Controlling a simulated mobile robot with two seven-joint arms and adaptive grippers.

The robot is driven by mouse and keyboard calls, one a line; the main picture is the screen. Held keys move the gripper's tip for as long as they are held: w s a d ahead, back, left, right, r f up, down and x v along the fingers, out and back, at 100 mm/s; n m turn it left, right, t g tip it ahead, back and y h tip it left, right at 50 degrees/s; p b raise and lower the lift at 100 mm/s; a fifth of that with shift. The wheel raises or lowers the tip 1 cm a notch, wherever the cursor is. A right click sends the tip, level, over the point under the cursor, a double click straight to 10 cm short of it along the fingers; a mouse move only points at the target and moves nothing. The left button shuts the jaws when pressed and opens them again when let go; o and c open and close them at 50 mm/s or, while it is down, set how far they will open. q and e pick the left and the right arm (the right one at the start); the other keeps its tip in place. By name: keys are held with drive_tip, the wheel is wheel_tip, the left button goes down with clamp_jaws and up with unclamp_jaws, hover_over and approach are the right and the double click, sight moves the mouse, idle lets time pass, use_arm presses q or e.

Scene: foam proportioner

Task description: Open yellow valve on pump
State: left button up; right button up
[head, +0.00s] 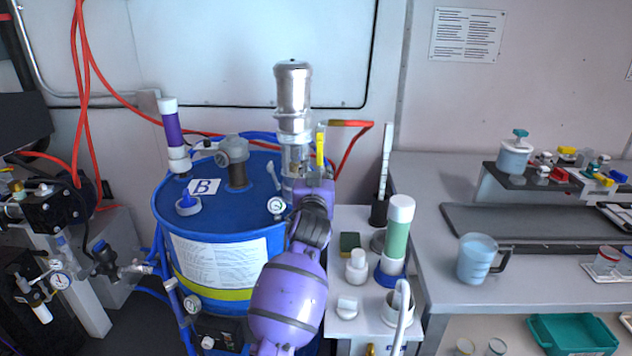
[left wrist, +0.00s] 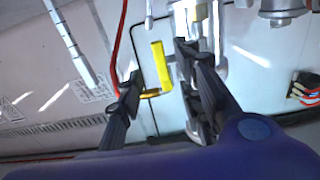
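The yellow valve handle (head: 320,148) stands upright beside the silver pump (head: 293,90) on the blue drum (head: 170,210). My left gripper (head: 314,178) is just below the handle, its arm coming up in front of the drum; its fingers are hard to make out there. In the left wrist view, the two dark fingers (left wrist: 158,72) are spread apart, with the yellow handle (left wrist: 161,66) showing in the gap between them. I cannot tell whether either finger touches it. My right gripper is not in view.
A red hose (head: 350,150) runs right beside the pump. A gauge (head: 277,206) and a grey cap fitting (head: 234,160) sit on the drum. A green-and-white bottle (head: 397,235) and small containers crowd the side table. A jug (head: 478,260) stands on the right bench.

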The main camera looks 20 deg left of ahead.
use_arm(q)
drive_tip(key=v, duration=0.4)
drive_tip(key=shift+s+d, duration=0.15)
drive_tip(key=shift+s, duration=0.25)
